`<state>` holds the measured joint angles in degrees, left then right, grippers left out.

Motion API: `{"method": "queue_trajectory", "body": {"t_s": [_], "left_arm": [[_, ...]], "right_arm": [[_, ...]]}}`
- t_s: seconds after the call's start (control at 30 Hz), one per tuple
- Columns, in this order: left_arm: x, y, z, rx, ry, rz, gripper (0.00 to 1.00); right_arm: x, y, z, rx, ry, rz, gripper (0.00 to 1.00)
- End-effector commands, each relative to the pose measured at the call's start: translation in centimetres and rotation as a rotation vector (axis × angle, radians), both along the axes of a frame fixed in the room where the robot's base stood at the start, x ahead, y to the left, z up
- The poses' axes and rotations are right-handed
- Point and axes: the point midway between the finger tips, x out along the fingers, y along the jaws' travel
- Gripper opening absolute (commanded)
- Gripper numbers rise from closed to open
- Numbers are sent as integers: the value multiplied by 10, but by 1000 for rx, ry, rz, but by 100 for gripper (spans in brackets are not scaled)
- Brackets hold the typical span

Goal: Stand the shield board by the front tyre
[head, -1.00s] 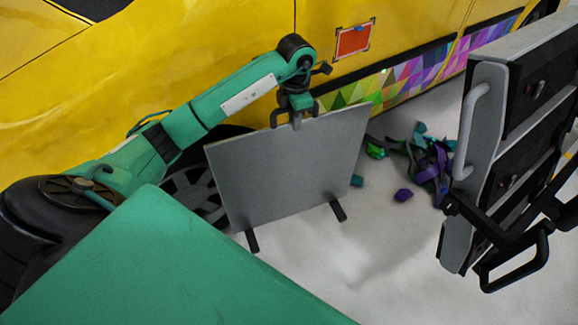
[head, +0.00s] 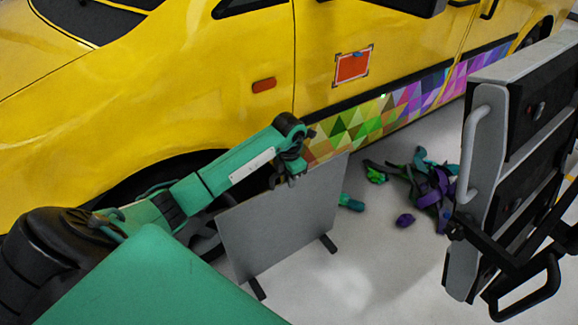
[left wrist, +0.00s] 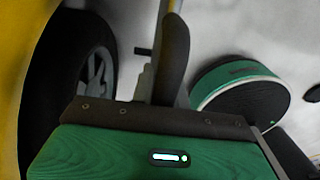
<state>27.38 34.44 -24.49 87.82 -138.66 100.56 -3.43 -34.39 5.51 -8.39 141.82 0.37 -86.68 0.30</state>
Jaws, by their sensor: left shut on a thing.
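The shield board (head: 275,225) is a flat grey panel with two dark feet at its lower edge. It stands upright beside the yellow van, partly in front of the front tyre (head: 206,243). The tyre is mostly hidden behind my arm and the board; it also shows in the left wrist view (left wrist: 80,75). My left gripper (head: 287,178) is shut on the board's top edge. In the left wrist view a dark finger (left wrist: 175,65) lies against the board's narrow edge. I cannot tell whether the feet touch the floor. My right gripper is not in view.
The yellow van (head: 180,85) fills the back, with a coloured triangle wrap along its sill and an orange patch (head: 352,66) on its door. Vinyl scraps (head: 432,188) lie on the floor. A grey and black cart (head: 490,150) stands at right.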

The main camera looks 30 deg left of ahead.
Motion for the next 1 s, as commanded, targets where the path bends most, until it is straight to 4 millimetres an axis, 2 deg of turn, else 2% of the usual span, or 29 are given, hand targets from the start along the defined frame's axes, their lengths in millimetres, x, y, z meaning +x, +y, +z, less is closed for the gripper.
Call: {"method": "queue_trajectory", "body": {"t_s": [0.1,0.37,0.63,1.0], "left_arm": [[1,0,-12,-2,-4,1,0],[2,0,-25,-2,-5,0,0],[1,0,-58,-1,-4,0,0],[2,0,-62,0,-5,-1,0]], "right_arm": [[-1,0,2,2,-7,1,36],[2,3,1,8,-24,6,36],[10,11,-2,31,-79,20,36],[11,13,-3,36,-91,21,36]]}}
